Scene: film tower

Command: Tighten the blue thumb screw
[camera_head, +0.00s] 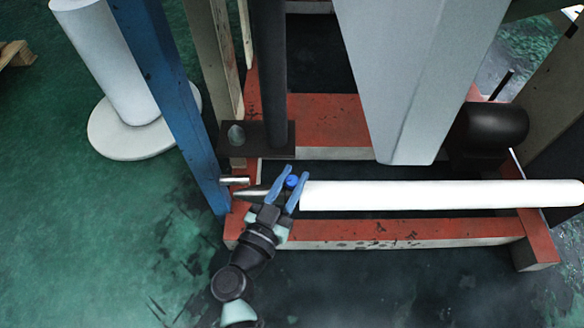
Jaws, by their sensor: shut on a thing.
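My gripper (286,174) has two blue fingers and reaches up from below. Its fingers lie on either side of the screw and are shut on it. The fingers hide part of the screw and the roll's left end. The screw's thread is not visible.
A long white roll (430,195) lies to the right above a red frame (400,231). A blue post (165,90) and a dark vertical column (270,70) stand close by. A large grey panel (420,80) hangs behind.

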